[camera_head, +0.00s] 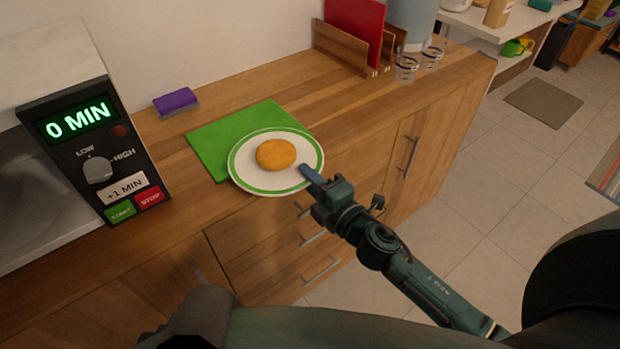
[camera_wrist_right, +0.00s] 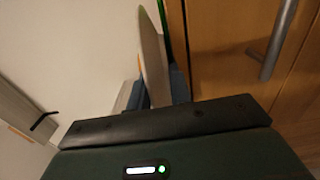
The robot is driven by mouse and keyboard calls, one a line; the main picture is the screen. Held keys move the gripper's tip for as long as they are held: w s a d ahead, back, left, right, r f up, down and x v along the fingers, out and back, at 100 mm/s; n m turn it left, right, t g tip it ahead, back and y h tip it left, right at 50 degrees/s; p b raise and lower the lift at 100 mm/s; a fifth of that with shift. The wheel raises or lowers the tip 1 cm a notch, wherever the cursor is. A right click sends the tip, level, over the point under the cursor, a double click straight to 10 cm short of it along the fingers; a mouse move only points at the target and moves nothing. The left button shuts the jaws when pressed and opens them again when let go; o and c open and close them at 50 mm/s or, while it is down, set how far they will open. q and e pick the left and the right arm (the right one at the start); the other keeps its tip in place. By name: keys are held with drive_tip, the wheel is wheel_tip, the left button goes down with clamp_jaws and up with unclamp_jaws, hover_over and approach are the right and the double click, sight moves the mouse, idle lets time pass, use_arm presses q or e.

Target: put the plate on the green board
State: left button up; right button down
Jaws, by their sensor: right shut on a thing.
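The white plate (camera_head: 292,180) with a green rim carries a round golden-brown patty (camera_head: 276,154). The plate overlaps the right front part of the green board (camera_head: 212,143), which lies on the wooden counter; I cannot tell whether they touch. My right gripper (camera_head: 311,174) is shut on the plate's right edge. In the right wrist view the plate (camera_wrist_right: 152,62) shows edge-on between the fingers (camera_wrist_right: 158,88). A strip of green (camera_wrist_right: 162,30) shows beside it. My left gripper is not in view.
A microwave (camera_head: 95,150) reading 0 MIN stands at the left. A purple sponge (camera_head: 176,101) lies behind the board. A wooden rack (camera_head: 345,45) with a red board (camera_head: 356,25) and glasses (camera_head: 407,68) stand at the back right. The counter between is clear.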

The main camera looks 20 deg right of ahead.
drive_tip(key=c, duration=1.3)
unclamp_jaws()
